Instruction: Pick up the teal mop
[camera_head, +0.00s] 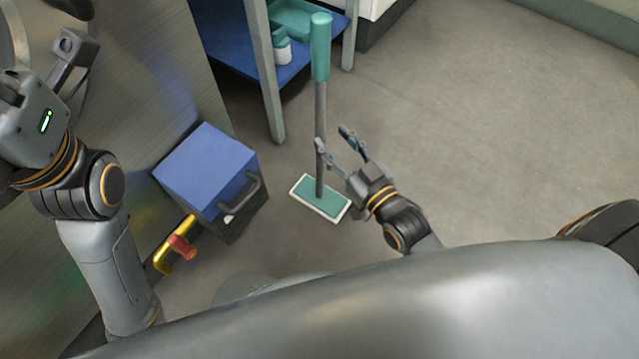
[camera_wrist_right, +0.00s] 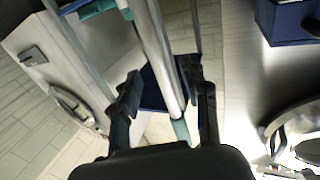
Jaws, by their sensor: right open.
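The teal mop (camera_head: 321,125) stands upright on the floor, with a teal grip on top, a grey pole and a flat teal head with a white edge. My right gripper (camera_head: 338,138) is open and empty beside the pole, at its lower middle. One finger overlaps the pole in the head view. In the right wrist view the pole (camera_wrist_right: 160,50) runs between the two open fingers (camera_wrist_right: 167,92); I cannot tell how deep it sits. My left arm (camera_head: 100,240) is at the far left; its gripper's jaws are not clear there.
A blue-topped box (camera_head: 205,165) with a dark handle stands left of the mop. A yellow and red object (camera_head: 178,246) is near it. A blue shelf unit (camera_head: 262,60) holding teal items is behind. Open floor (camera_head: 490,130) lies to the right.

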